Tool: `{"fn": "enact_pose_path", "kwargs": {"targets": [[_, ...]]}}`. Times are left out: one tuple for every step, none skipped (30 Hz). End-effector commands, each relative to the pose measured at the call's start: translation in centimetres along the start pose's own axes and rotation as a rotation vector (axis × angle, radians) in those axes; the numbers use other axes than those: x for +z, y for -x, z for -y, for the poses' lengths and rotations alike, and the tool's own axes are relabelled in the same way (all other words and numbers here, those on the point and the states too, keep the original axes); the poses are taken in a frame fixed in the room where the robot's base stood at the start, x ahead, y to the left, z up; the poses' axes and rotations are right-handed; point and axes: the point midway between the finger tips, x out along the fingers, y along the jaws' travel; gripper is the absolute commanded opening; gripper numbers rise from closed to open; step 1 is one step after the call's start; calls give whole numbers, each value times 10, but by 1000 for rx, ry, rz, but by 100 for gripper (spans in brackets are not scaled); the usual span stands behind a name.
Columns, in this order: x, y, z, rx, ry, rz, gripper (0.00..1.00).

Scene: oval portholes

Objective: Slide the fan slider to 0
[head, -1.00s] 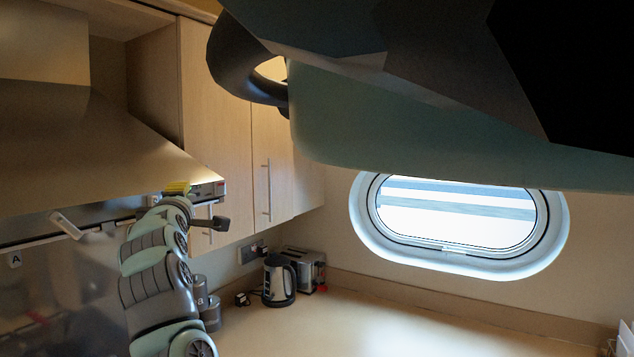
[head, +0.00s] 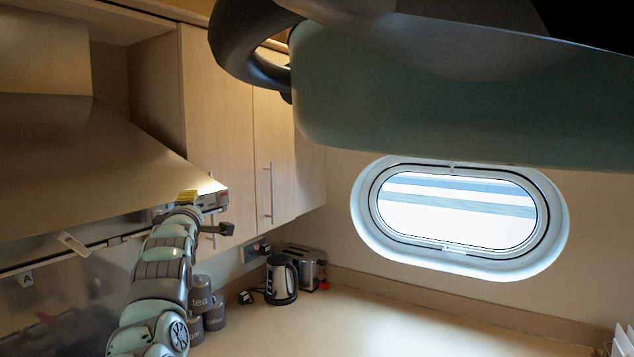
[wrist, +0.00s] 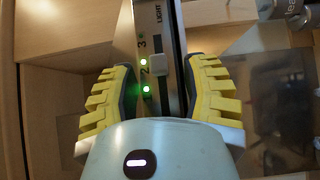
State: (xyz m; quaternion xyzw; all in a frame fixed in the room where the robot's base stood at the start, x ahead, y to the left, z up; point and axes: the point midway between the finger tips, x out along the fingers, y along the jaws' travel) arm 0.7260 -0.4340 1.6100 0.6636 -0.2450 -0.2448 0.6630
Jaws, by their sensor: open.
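The control panel (wrist: 150,25) runs along the hood edge; in the head view it sits at the hood's corner (head: 215,199). The wrist view shows a dark slot with a grey slider knob (wrist: 157,65), beside the marks 2 and 3. Two green lamps (wrist: 147,89) are lit next to the marks. The word LIGHT stands further along the panel; no FAN label is readable. My gripper (wrist: 160,75) is open, its yellow fingers on either side of the panel and knob. Whether a finger touches the knob I cannot tell. The panel's near end is hidden by my gripper's body.
The sloped hood (head: 120,145) is above the arm, with wooden cupboards (head: 220,120) beside it. A rail hangs below the hood. A kettle (head: 281,279), toaster (head: 306,264) and canisters (head: 200,295) stand on the counter (head: 370,325), which is otherwise mostly clear.

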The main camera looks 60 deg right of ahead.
Motion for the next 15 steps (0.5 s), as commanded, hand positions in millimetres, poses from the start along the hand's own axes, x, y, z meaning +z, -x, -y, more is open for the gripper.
{"fn": "enact_pose_path", "kwargs": {"targets": [[1, -1, -1, 1, -1, 2, 46], [1, -1, -1, 1, 0, 2, 46], [1, -1, 0, 1, 1, 2, 46], [1, -1, 0, 1, 1, 2, 46], [1, -2, 0, 1, 1, 2, 46], [1, -2, 0, 1, 2, 2, 46], [1, -1, 0, 1, 2, 2, 46], [1, -1, 0, 1, 2, 2, 46], [1, -1, 0, 1, 2, 2, 46], [1, -1, 0, 1, 2, 2, 46], [1, -1, 0, 1, 1, 2, 50], [1, -1, 0, 1, 1, 2, 46], [1, -1, 0, 1, 1, 2, 43], [1, -1, 0, 1, 1, 2, 40], [1, -1, 0, 1, 1, 2, 36]]}}
